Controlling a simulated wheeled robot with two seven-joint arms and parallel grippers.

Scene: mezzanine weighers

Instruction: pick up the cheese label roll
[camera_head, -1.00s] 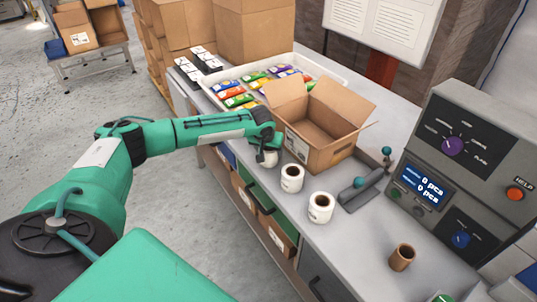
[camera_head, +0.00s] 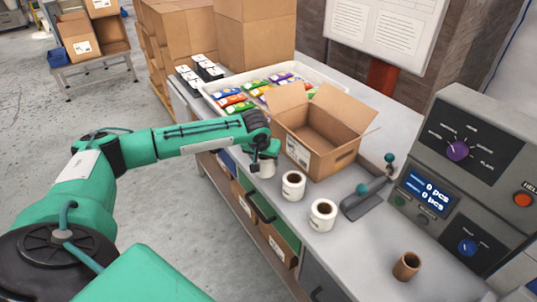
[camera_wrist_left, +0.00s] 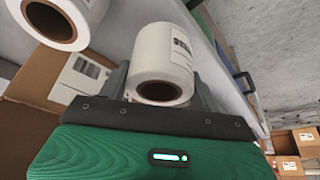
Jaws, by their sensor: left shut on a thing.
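My left gripper (camera_head: 265,166) is shut on a white label roll (camera_head: 267,171) at the counter's left edge. In the left wrist view this roll (camera_wrist_left: 163,62) sits between the two fingers, its brown core facing the camera and a small black print on its side. I cannot read whether the print says cheese, nor tell whether the roll is clear of the counter. Two similar white rolls stand on the counter, one nearer the gripper (camera_head: 293,186) and one farther right (camera_head: 322,215). My right gripper is not in view.
An open cardboard box (camera_head: 320,157) stands just behind the rolls. A white tray (camera_head: 335,82) of colourful packets lies beyond it. A grey lever device (camera_head: 358,204), a brown empty core (camera_head: 406,265) and a grey control panel (camera_head: 465,170) are to the right.

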